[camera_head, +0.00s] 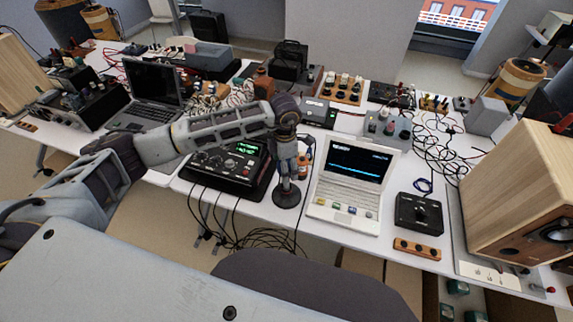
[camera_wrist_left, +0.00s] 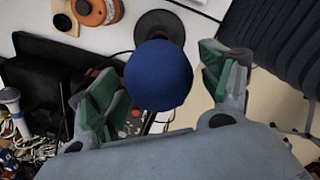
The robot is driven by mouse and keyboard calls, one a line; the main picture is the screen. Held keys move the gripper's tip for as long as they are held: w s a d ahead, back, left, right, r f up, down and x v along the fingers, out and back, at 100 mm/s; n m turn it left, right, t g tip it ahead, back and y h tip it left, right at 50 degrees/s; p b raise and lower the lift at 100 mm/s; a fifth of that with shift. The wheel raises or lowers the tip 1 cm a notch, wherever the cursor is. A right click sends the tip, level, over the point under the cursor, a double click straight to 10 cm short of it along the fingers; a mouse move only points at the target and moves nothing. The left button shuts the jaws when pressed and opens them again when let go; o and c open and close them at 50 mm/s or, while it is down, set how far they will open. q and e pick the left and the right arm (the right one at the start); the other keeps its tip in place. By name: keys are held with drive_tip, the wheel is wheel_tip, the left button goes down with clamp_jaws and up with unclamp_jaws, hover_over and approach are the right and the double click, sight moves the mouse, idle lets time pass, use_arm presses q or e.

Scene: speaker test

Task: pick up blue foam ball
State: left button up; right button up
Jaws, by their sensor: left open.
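The blue foam ball (camera_wrist_left: 158,76) shows in the left wrist view, between the two green-padded fingers of my left gripper (camera_wrist_left: 160,68). Gaps show on both sides, so the fingers do not appear to press on it. Behind the ball is a dark round base (camera_wrist_left: 160,27) on the white table; it also shows in the head view (camera_head: 286,196). In the head view my left gripper (camera_head: 291,160) points down above this base, and I cannot clearly make out the ball there. My left gripper is open. My right gripper is in neither view.
A black device with a green display (camera_head: 228,165) stands just left of the gripper, and a white laptop (camera_head: 345,208) just right. An orange-brown round object (camera_wrist_left: 97,11) is near the base. Cables (camera_head: 235,235) hang over the front edge. A wooden speaker (camera_head: 515,185) stands at right.

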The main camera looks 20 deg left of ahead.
use_arm(q)
drive_tip(key=c, duration=0.9)
drive_tip(key=shift+r, duration=0.1)
drive_tip(key=shift+r+b, duration=0.85)
drive_tip(key=shift+r, duration=4.1)
